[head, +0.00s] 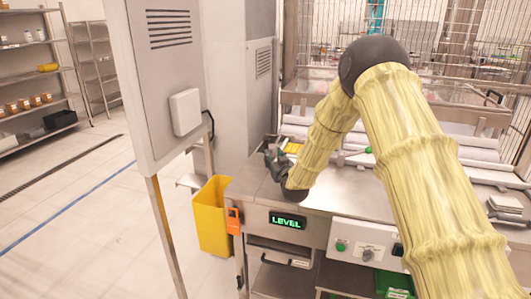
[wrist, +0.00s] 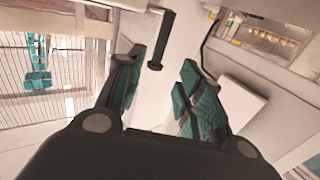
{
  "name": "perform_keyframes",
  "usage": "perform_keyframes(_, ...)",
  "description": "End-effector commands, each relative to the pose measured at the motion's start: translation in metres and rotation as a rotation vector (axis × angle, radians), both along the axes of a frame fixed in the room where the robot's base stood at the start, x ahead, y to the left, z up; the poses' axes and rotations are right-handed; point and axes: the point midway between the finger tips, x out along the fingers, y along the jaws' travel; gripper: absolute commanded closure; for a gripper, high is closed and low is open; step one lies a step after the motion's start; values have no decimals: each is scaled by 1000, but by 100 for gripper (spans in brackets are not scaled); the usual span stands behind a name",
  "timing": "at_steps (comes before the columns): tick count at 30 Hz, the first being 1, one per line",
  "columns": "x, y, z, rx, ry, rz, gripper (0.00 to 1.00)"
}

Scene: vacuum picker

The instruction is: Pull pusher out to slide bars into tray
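My gripper (head: 273,157) is at the left end of the steel worktop in the head view, low over its surface. In the wrist view my gripper (wrist: 162,70) has its two green-padded fingers apart with nothing between the pads. A black rod-like handle (wrist: 164,40) stands just beyond the fingertips, apart from them; I cannot tell whether it belongs to the pusher. In the head view a small yellow piece (head: 293,148) lies behind my gripper, partly hidden by my arm. I cannot clearly make out the bars or the tray.
The steel worktop (head: 250,186) carries a green "LEVEL" display (head: 288,220) on its front. A tall grey cabinet (head: 150,75) stands close on the left. White rails (head: 420,153) lie along the back. Floor at left is clear.

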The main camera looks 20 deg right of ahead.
Motion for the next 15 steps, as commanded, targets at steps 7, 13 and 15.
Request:
perform_keyframes(7,9,-6,-3,0,-1,-6,63)
perform_keyframes(13,38,-7,-3,-1,-1,-7,63)
perform_keyframes(15,49,-7,-3,-1,-2,-7,63)
